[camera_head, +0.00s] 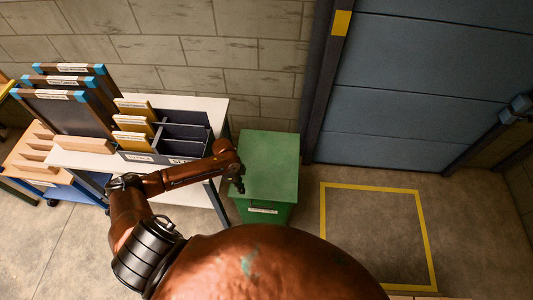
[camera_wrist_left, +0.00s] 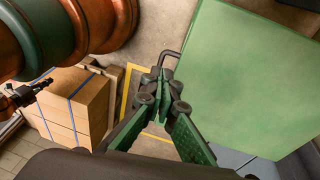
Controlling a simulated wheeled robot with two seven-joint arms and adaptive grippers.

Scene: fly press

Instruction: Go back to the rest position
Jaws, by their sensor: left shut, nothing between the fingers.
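My left arm, copper coloured, comes in from the left in the head view and reaches toward the green bin. My left gripper (camera_head: 240,186) is at the bin's left edge, seen from above. In the left wrist view the left gripper (camera_wrist_left: 162,75) has its green fingers together at the tips, with nothing between them. The green bin (camera_head: 268,165) stands on the floor by the wall, and its flat top (camera_wrist_left: 250,75) fills the right of the left wrist view.
A white table (camera_head: 88,160) at left holds a dark divided organizer (camera_head: 185,132) with yellow folders (camera_head: 133,123) and dark framed boards (camera_head: 62,105). A yellow-outlined floor square (camera_head: 375,187) is empty. Strapped cardboard boxes (camera_wrist_left: 75,100) show in the left wrist view. A blue shutter door (camera_head: 420,80) is behind.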

